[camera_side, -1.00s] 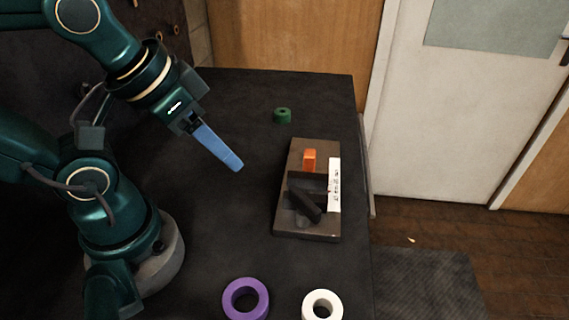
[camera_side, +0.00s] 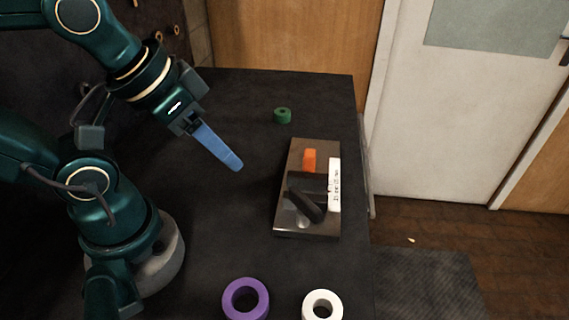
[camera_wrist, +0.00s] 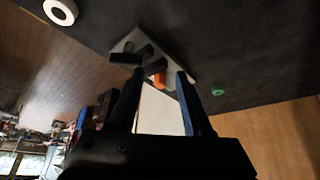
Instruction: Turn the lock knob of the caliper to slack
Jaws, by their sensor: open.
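The caliper's grey-brown base plate (camera_side: 290,225) lies on the dark table, right of my gripper. On it are an orange block (camera_side: 309,160), a black bar-shaped handle (camera_side: 306,206) set at a slant, and a white marked strip (camera_side: 334,185) along the right edge. The handle looks like the lock knob; the strip's marks are too small to read. My gripper (camera_side: 236,167) has blue fingers, is open and empty, and hangs above the table, apart from the plate. In the wrist view the fingers (camera_wrist: 159,77) stand apart, with the plate (camera_wrist: 177,67) and orange block (camera_wrist: 157,65) beyond them.
A green ring (camera_side: 282,115) lies behind the plate. A purple ring (camera_side: 245,299) and a white ring (camera_side: 322,305) lie near the front. The table's right edge runs close beside the plate. The table between my gripper and the plate is clear.

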